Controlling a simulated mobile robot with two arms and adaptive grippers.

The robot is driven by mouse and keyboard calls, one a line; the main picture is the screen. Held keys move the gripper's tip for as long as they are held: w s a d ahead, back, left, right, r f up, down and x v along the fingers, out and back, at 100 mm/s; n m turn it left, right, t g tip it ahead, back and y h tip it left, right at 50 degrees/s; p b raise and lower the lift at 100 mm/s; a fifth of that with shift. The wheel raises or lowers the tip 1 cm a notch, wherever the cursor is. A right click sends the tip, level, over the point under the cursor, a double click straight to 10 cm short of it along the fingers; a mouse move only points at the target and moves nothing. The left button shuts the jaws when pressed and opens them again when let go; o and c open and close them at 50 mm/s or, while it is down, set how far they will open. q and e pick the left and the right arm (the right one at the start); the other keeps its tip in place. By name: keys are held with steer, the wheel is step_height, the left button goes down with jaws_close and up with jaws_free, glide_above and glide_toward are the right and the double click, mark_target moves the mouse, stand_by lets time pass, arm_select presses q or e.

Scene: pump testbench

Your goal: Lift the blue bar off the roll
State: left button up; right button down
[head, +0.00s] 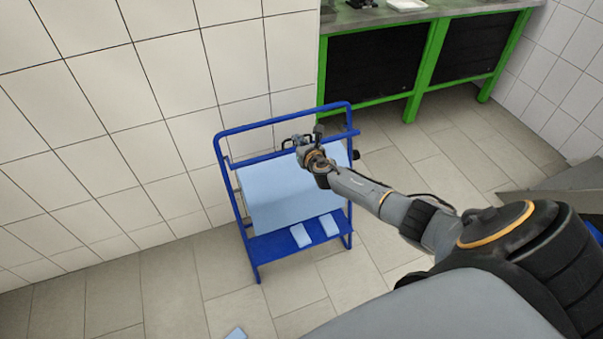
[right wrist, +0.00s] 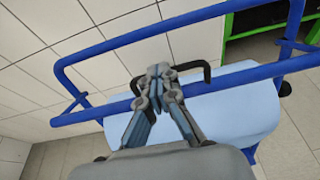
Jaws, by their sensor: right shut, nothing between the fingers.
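The blue bar (head: 245,160) lies across the light-blue roll (head: 280,196) on a blue stand. In the right wrist view the bar (right wrist: 90,115) crosses the picture, with the roll (right wrist: 235,112) below it. A dark handle (right wrist: 207,72) stands on the bar. My right gripper (head: 312,138) is over the bar beside the handle. In the right wrist view its fingers (right wrist: 158,76) are shut and empty, overlapping the bar and part of the handle. Whether they touch either is unclear. My left gripper is not in view.
The stand's upper rail (head: 285,117) runs behind the bar, close to a tiled wall. Two light-blue pieces (head: 300,235) lie on the stand's lower shelf (head: 270,246). A green-framed bench (head: 412,85) stands at the back right. Another light-blue piece (head: 236,334) lies on the floor.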

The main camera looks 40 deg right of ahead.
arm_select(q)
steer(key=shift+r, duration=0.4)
arm_select(e)
steer(key=shift+w+d+r, duration=0.2)
steer(key=shift+w+r, duration=0.55)
steer(key=shift+r, duration=0.05)
